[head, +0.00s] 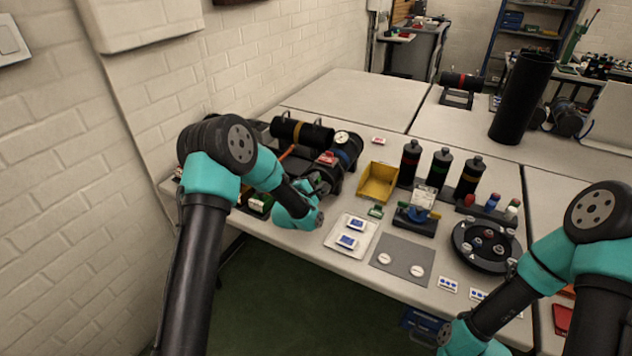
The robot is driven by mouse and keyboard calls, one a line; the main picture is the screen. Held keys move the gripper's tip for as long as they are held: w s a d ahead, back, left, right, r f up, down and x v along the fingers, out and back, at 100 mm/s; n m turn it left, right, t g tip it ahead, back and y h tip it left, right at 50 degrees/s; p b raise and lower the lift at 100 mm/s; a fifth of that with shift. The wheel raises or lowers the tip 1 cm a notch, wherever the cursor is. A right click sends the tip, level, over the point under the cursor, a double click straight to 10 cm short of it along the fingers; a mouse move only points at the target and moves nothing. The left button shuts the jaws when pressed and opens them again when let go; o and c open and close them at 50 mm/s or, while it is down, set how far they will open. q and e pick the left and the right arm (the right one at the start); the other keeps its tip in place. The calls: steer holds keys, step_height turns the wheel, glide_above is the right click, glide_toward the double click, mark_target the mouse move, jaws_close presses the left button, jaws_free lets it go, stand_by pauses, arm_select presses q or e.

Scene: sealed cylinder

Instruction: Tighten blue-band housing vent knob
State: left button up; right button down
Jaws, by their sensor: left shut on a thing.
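The blue-band housing (347,157) is a black cylinder lying on its side near the back left of the table, with a blue band and a round white-faced gauge (342,137) on top. My left gripper (322,183) is at the near end of this housing, shut on what appears to be its vent knob. The knob itself is hidden by the gripper and wrist. My right arm comes in at the lower right, and its gripper is out of the picture.
A yellow-band cylinder (300,132) lies behind the housing. A yellow bin (378,182) stands just to the right.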

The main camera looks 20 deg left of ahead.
arm_select(q)
steer(key=m, duration=0.5)
steer(key=shift+m, duration=0.3)
steer(key=m, duration=0.5)
steer(key=shift+f, duration=0.1)
steer(key=m, duration=0.6)
steer(key=shift+m, duration=2.3)
steer(key=o, duration=0.9)
